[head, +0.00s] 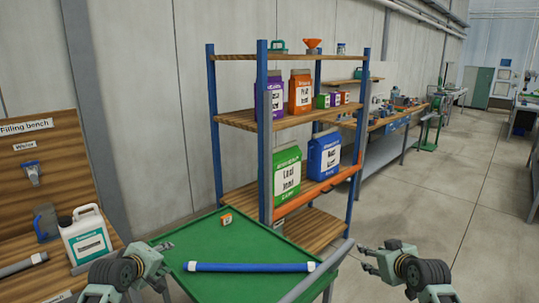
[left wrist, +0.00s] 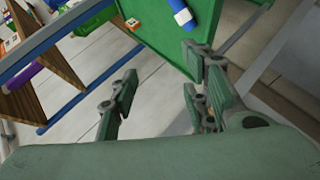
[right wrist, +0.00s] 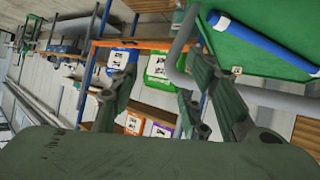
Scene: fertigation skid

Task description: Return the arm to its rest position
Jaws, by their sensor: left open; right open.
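My left gripper (head: 164,264) is open at the left front edge of the green-topped cart (head: 218,285), with nothing between its fingers. In the left wrist view its two fingers (left wrist: 158,98) stand apart over the floor beside the green top. My right gripper (head: 368,259) is open and empty, to the right of the cart, with free floor behind it. In the right wrist view its fingers (right wrist: 162,88) are also apart, and nothing lies between them.
A blue tube (head: 250,267) and a small orange box (head: 226,220) lie on the green top. A shelf rack (head: 265,160) with bags stands behind. A filling bench (head: 20,245) with a white jug (head: 88,238) is at the left. Floor at the right is clear.

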